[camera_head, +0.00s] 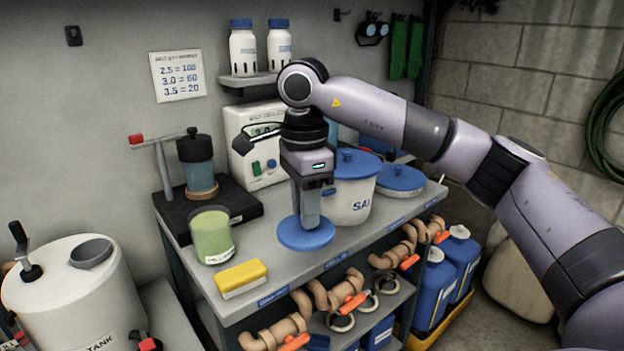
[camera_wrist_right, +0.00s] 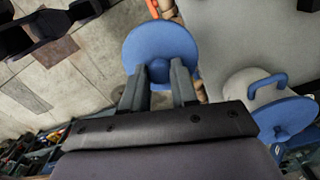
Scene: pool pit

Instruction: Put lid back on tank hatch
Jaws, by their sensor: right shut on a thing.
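My right gripper (camera_head: 309,215) is shut on the knob of a round blue lid (camera_head: 291,238). In the wrist view the lid (camera_wrist_right: 160,42) lies flat beyond the fingertips (camera_wrist_right: 159,76), which pinch its central knob. The lid shows at the front edge of the bench top; I cannot tell how far above the bench it is. The white tank (camera_head: 60,305) stands at the lower left, apart from the gripper. A round grey hatch (camera_head: 91,250) is on its top, with no blue lid on it. My left gripper is not in view.
On the bench (camera_head: 262,225) are a yellow sponge (camera_head: 241,277), a green cup (camera_head: 212,236), a stirrer stand (camera_head: 205,207) and a white salt bucket (camera_head: 352,200). A black-handled valve (camera_head: 25,258) rises beside the hatch.

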